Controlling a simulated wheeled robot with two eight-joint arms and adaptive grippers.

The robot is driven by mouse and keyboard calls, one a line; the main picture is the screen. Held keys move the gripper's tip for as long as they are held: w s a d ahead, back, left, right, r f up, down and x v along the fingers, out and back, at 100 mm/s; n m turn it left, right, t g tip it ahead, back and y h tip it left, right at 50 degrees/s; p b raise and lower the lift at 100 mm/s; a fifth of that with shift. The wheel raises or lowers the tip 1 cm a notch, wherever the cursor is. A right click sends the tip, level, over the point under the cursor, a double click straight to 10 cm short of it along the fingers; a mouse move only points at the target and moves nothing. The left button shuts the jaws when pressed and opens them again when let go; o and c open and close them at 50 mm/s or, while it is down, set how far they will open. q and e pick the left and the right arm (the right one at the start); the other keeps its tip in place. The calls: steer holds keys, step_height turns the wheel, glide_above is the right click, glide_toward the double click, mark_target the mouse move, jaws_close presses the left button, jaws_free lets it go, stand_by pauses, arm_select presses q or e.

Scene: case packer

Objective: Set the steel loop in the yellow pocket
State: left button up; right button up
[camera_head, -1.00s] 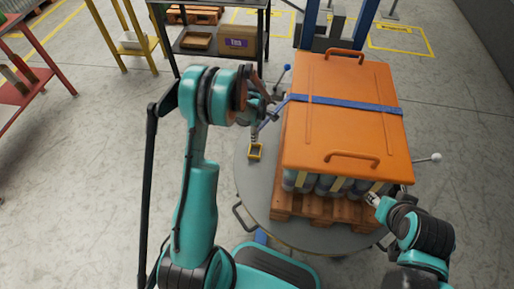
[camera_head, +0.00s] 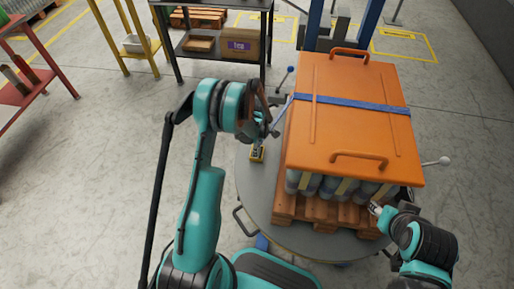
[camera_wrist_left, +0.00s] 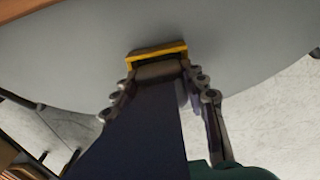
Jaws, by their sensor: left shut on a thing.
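My left gripper (camera_head: 258,137) is shut on the end of the blue strap, just above the yellow pocket (camera_head: 257,155) on the round grey platform. In the left wrist view the dark blue strap (camera_wrist_left: 145,120) runs between the fingers. A grey metal piece at its end, seemingly the steel loop (camera_wrist_left: 160,71), meets the near side of the yellow pocket (camera_wrist_left: 157,51). I cannot tell whether the loop is inside the pocket or only against it. My right gripper (camera_head: 376,208) is by the pallet's right front corner; its jaws are too small to read.
An orange lid (camera_head: 350,135), crossed by the blue strap (camera_head: 350,104), covers grey containers on a wooden pallet (camera_head: 325,210). The pallet stands on the round platform (camera_head: 255,195). A ball-ended lever (camera_head: 440,161) sticks out right. A dark shelf (camera_head: 190,52) stands behind.

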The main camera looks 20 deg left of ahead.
arm_select(q)
steer(key=shift+s+f, duration=0.1)
steer(key=shift+f, duration=0.15)
steer(key=shift+s+d+f, duration=0.1)
steer(key=shift+f, duration=0.05)
jaws_close()
steer(key=o, duration=1.2)
jaws_free()
steer(key=shift+o, duration=0.3)
steer(key=shift+w+f, duration=0.2)
steer(key=shift+f, duration=0.05)
steer(key=shift+r, duration=0.1)
